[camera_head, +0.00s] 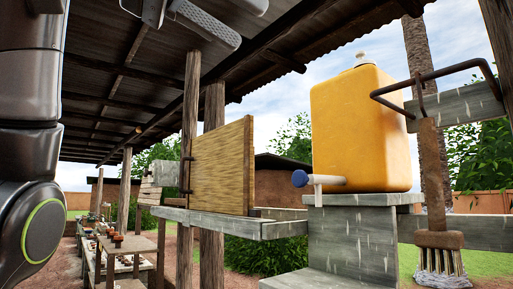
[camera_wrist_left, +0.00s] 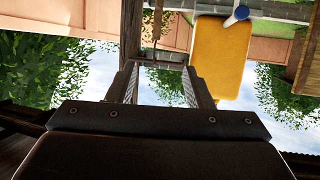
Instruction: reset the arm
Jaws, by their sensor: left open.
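My left arm (camera_head: 32,130) comes in along the left edge of the head view. My left gripper (camera_head: 178,16) shows at the top of that view, raised near the roof and partly cut off by the frame edge. In the left wrist view the two fingers of the left gripper (camera_wrist_left: 161,70) stand apart with nothing between them. The gripper is open, empty and touches nothing that I can see. My right gripper is in neither view.
A yellow jug (camera_head: 358,130) with a blue tap stands on a grey stone block (camera_head: 350,240). A wooden board (camera_head: 220,168) stands upright on a ledge. A brush (camera_head: 438,240) hangs at right. Wooden posts (camera_head: 190,125) hold the roof. A table with small items (camera_head: 125,243) stands at lower left.

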